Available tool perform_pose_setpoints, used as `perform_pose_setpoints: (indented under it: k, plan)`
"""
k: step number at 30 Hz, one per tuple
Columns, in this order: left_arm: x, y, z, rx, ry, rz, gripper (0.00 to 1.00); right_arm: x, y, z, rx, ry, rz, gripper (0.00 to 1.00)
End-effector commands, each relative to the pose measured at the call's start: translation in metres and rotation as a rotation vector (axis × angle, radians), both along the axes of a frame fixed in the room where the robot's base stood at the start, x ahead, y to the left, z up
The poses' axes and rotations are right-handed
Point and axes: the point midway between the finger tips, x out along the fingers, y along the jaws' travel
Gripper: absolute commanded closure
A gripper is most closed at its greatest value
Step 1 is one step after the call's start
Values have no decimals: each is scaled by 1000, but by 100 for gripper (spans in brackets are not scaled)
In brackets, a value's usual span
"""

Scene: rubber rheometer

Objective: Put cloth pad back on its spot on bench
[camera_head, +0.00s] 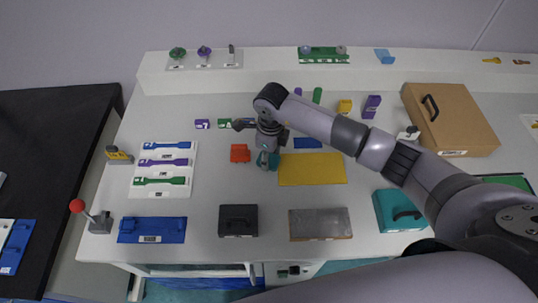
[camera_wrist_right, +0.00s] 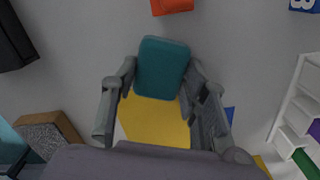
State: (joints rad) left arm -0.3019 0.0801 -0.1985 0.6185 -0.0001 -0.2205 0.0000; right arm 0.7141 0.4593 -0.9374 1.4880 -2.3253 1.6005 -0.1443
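A small teal cloth pad (camera_head: 272,163) shows under my right gripper (camera_head: 268,150), left of the yellow mat. In the right wrist view the pad (camera_wrist_right: 161,66) sits between the two fingers of my right gripper (camera_wrist_right: 160,82), which look closed on its sides. The pad is near the camera there and partly overlaps the yellow mat (camera_wrist_right: 155,122). The height of the pad above the bench is hard to tell. My left gripper is not in view.
A red block (camera_head: 240,153) lies just left of the pad. The yellow mat (camera_head: 320,170) is to its right. A black case (camera_head: 238,221) and a grey plate (camera_head: 320,224) lie nearer the bench's front. Bare bench shows between the red block and the case.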

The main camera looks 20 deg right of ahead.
Motion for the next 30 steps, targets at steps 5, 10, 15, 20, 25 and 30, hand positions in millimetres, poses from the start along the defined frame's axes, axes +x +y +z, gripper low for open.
perform_pose_setpoints:
  k: [5,10,15,20,25,30]
  plan:
    - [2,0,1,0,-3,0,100,0,0,1,0,0,0,47]
    - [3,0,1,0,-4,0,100,0,0,1,0,0,0,39]
    - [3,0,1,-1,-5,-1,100,0,0,1,0,0,0,39]
    - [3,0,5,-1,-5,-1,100,0,0,5,1,1,0,39]
    - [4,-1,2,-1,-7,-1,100,2,-1,23,1,-6,1,39]
    - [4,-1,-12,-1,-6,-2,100,1,-2,61,-1,-7,1,39]
